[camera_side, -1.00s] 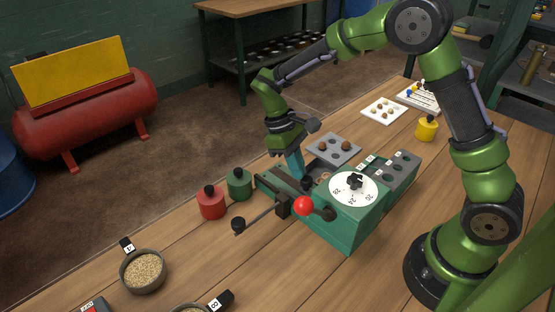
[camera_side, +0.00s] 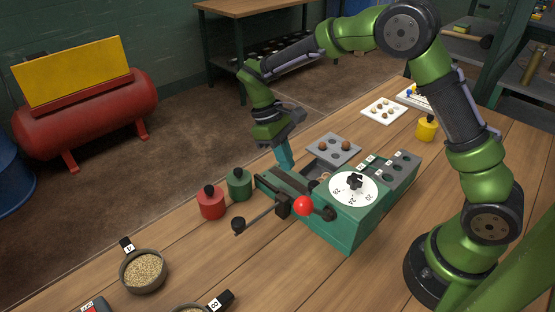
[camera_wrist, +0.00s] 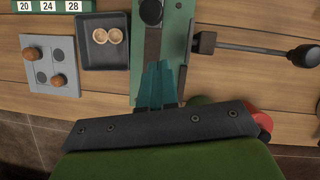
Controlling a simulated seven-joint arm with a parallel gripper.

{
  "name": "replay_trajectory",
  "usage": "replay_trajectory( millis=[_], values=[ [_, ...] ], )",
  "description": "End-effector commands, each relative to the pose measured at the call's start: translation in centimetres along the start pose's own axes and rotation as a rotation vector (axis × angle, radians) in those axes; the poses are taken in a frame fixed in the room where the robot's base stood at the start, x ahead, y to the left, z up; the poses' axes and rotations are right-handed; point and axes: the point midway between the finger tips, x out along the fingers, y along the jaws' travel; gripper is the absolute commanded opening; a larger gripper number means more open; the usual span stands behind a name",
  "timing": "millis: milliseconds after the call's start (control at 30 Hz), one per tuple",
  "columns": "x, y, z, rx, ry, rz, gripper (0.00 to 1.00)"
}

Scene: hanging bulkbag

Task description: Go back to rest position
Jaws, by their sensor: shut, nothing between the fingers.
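My gripper (camera_side: 285,157) is shut and empty. Its teal fingers point down, above the far left end of the green machine (camera_side: 345,232). In the wrist view the closed fingers (camera_wrist: 160,77) are seen over the machine's green rail (camera_wrist: 139,60). The machine has a white numbered dial (camera_side: 341,188), a lever with a red ball (camera_side: 304,206) and a bar ending in a black knob (camera_side: 239,226). The knob also shows in the wrist view (camera_wrist: 304,56).
A dark tray (camera_wrist: 104,55) holds two pale round pieces beside the rail. A grey plate (camera_side: 346,151) holds brown balls. Red (camera_side: 211,204) and green (camera_side: 239,185) containers stand left of the machine, a yellow one (camera_side: 426,129) at right. Measuring cups (camera_side: 144,271) stand at front left.

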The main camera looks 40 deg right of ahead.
Motion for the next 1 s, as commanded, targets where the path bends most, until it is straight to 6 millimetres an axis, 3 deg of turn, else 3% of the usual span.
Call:
replay_trajectory(
  millis=[100, 333, 533, 667, 867, 1000],
  values=[
    [-3.1, 0.0, 0.0, 0.0, 0.007, 0.001, 0.0],
    [-6.9, 0.0, 0.0, 0.0, 0.003, 0.001, 0.0],
    [-8.1, 0.2, -0.2, 0.021, 0.015, 0.01, 0.0],
    [-6.5, 0.2, -0.6, 0.054, 0.039, 0.013, 0.0],
    [-6.9, 0.1, 2.6, 0.152, 0.198, -0.029, 0.0],
    [-7.7, -0.2, 5.9, 0.237, 0.338, -0.08, 0.0]
  ],
)
